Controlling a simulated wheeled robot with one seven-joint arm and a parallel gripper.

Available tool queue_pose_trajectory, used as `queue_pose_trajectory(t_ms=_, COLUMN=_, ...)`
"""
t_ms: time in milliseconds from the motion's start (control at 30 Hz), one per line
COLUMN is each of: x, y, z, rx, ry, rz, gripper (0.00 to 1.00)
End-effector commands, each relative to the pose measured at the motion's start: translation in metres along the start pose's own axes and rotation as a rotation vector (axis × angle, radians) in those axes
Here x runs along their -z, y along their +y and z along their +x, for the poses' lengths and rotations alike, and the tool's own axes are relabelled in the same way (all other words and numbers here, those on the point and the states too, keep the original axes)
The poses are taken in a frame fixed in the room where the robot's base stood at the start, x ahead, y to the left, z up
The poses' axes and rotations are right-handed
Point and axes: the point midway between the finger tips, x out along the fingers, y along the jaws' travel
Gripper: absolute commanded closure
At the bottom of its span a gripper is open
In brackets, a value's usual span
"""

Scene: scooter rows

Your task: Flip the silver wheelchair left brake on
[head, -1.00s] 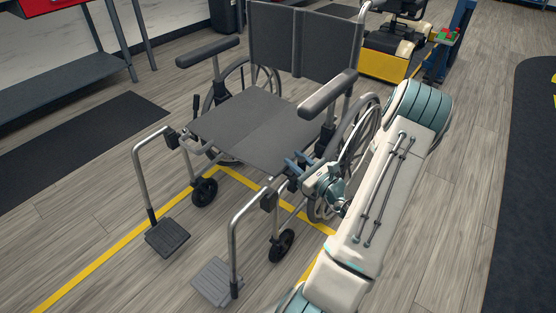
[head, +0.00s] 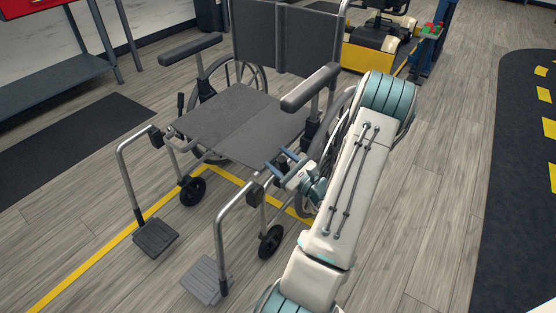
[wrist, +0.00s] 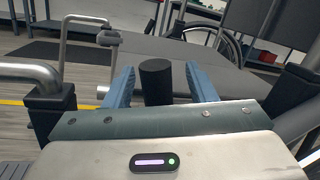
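The silver wheelchair (head: 222,215) faces me, with grey seat, armrests and footrests. Its left side is on the right of the picture, beside my arm. My gripper (head: 279,162) is at the seat's front corner on that side, its blue fingers spread. In the wrist view, a black cylindrical grip (wrist: 156,82), apparently the left brake lever's handle, stands between the fingers of my gripper (wrist: 160,85). Gaps show on both sides of it. The lever's lower part is hidden behind the gripper body. The opposite brake lever (head: 181,105) stands upright at the far side of the seat.
The left armrest (head: 310,87) and wheel are close to my arm. A yellow scooter (head: 372,55) stands behind, and a grey workbench (head: 62,85) is at the upper left. Floor on the right is clear up to a dark mat (head: 515,190).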

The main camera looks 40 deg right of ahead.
Motion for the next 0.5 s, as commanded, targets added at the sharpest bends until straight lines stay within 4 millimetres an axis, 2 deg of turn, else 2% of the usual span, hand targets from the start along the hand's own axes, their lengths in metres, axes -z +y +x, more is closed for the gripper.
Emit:
queue_pose_trajectory(t_ms=300, x=-0.002, y=0.002, z=0.001, rx=-0.007, ry=-0.006, rz=0.003, gripper=0.50)
queue_pose_trajectory(t_ms=367, x=-0.002, y=0.002, z=-0.004, rx=-0.005, ry=-0.005, rz=0.003, gripper=0.50)
queue_pose_trajectory(t_ms=500, x=-0.003, y=0.000, z=-0.027, rx=-0.002, ry=-0.003, rz=0.005, gripper=0.50)
